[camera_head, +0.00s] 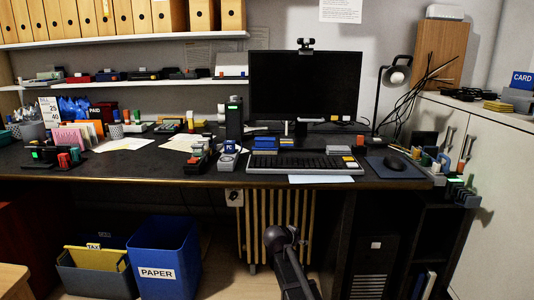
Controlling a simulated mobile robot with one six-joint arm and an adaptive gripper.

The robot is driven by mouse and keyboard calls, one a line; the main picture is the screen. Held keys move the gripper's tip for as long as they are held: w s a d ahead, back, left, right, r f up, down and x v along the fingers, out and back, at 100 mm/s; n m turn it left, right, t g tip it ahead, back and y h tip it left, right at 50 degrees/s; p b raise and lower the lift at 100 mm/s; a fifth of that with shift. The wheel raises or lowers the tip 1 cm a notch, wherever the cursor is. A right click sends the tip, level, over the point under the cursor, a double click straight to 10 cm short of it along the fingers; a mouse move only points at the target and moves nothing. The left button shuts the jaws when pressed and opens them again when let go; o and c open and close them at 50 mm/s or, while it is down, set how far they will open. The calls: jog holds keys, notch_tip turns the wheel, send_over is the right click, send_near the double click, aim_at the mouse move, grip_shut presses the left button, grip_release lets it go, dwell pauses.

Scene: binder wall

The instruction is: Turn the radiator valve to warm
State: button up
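The cream radiator (263,222) stands under the desk, its upright ribs showing below the desk edge. A small white fitting with a dark part (234,197) sits at the radiator's upper left, just under the desk edge. It may be the radiator valve, but it is too small to read any marking or setting. A dark grey part of my arm (285,262) rises from the bottom edge in front of the radiator and covers some of its right ribs. No gripper fingers can be made out.
The dark desk (115,165) overhangs the radiator and is crowded with stationery. A blue PAPER bin (165,250) stands left of the radiator, beside a grey TAX bin (95,278). A black computer tower (372,262) stands to the right. Bare floor shows between bin and radiator.

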jog(key=s+d+r+n+g+y+p, duration=0.1)
jog(key=s+d+n+g+y+p, duration=0.15)
jog(key=s, duration=0.75)
jog(key=s+d+r+n+g+y+p, duration=0.1)
jog(key=s+n+g+y+p, duration=0.2)
jog(key=s, duration=0.7)
jog(key=s+d+r+n+g+y+p, duration=0.1)
jog(key=s+d+n+g+p, duration=0.25)
jog(key=s, duration=0.55)
notch_tip(320, 180, up, 38)
jog(key=a+p, duration=0.1)
jog(key=p, duration=3.8)
jog(key=shift+w+a, duration=0.15)
